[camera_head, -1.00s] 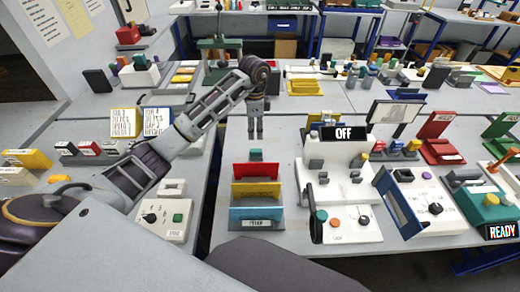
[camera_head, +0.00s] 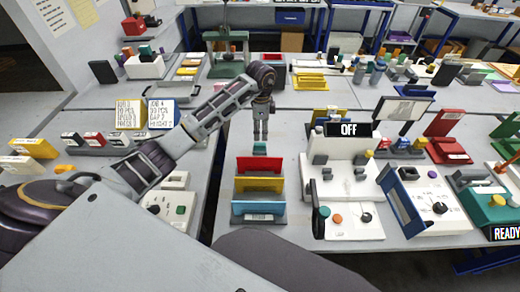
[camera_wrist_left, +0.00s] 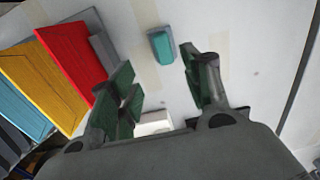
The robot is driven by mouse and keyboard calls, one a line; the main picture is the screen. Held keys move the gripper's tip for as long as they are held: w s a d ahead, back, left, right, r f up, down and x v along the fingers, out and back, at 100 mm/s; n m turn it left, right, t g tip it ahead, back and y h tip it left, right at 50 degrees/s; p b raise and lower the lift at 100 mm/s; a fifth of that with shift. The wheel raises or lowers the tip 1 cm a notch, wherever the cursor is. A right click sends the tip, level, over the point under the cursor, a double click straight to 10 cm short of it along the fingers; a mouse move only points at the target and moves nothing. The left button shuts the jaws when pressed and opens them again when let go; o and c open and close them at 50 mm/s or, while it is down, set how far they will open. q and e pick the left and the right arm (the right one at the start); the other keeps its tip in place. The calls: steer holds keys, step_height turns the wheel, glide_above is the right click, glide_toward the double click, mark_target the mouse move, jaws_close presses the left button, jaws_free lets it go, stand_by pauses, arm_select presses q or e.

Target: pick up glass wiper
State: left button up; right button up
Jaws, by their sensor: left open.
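A small teal block with rounded edges (camera_head: 259,149), which looks like the glass wiper, lies on the pale table behind the red panel. It also shows in the left wrist view (camera_wrist_left: 161,46), beyond the fingertips and roughly between their lines. My left gripper (camera_head: 260,132) points down just above the teal block, apart from it. In the left wrist view the left gripper (camera_wrist_left: 165,85) has its green-padded fingers spread with nothing between them. My right gripper is not in view.
A rack with a red panel (camera_head: 259,166), a yellow panel (camera_head: 258,187) and a blue panel (camera_head: 258,210) stands just in front of the block. A white device with an OFF display (camera_head: 348,130) stands to the right.

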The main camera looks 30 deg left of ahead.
mark_target(260, 144)
arm_select(q)
step_height(260, 144, down, 3)
steer(key=shift+f, duration=0.75)
steer(key=shift+w+a+f, duration=0.1)
steer(key=shift+f, duration=0.5)
steer(key=f, duration=0.2)
steer(key=shift+w+a+f, duration=0.1)
steer(key=shift+a+f, duration=0.1)
steer(key=shift+f, duration=0.75)
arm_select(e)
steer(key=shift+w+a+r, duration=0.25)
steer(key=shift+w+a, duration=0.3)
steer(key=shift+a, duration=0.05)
